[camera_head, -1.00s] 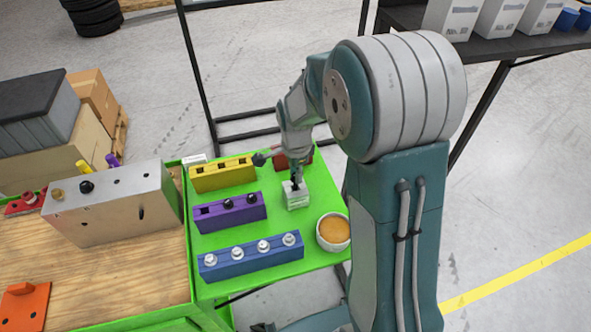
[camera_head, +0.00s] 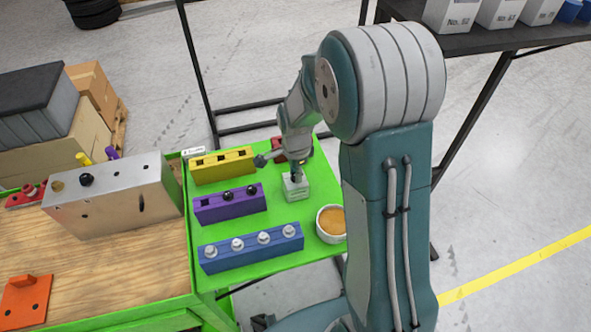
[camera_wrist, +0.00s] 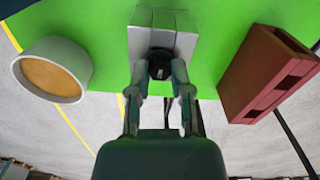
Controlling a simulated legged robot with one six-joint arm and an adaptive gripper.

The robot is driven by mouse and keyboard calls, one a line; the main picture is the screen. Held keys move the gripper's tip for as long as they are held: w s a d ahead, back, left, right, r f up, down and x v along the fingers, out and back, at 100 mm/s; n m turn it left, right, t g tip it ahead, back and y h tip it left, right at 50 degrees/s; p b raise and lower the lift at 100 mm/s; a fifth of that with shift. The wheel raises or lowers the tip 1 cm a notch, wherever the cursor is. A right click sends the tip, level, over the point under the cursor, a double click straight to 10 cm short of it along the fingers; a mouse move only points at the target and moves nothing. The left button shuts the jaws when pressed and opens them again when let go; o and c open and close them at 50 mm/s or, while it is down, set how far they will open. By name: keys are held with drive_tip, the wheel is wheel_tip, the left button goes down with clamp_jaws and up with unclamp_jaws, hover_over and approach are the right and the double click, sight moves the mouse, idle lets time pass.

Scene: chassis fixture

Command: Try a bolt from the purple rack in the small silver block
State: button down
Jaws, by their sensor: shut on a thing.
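The small silver block (camera_head: 295,188) stands on the green table top, right of the purple rack (camera_head: 231,206). The block also shows at the top of the wrist view (camera_wrist: 150,38). My gripper (camera_head: 296,173) is directly above the block, pointing down. In the wrist view my gripper (camera_wrist: 160,78) is shut on a black bolt (camera_wrist: 160,66), whose head shows between the fingertips at the block's hole. How deep the bolt sits is hidden. The purple rack holds black bolts in its middle and right holes; its left hole is empty.
A yellow rack (camera_head: 222,166) lies behind and a blue rack (camera_head: 252,248) with several silver bolts in front. A bowl (camera_head: 331,224) stands right of the blue rack. A dark red rack (camera_wrist: 268,75) is close beside the block. A large silver chassis block (camera_head: 115,197) is at left.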

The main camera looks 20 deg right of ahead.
drive_tip(key=shift+f, duration=0.1)
drive_tip(key=shift+c, duration=2.3)
unclamp_jaws()
drive_tip(key=shift+r, duration=3)
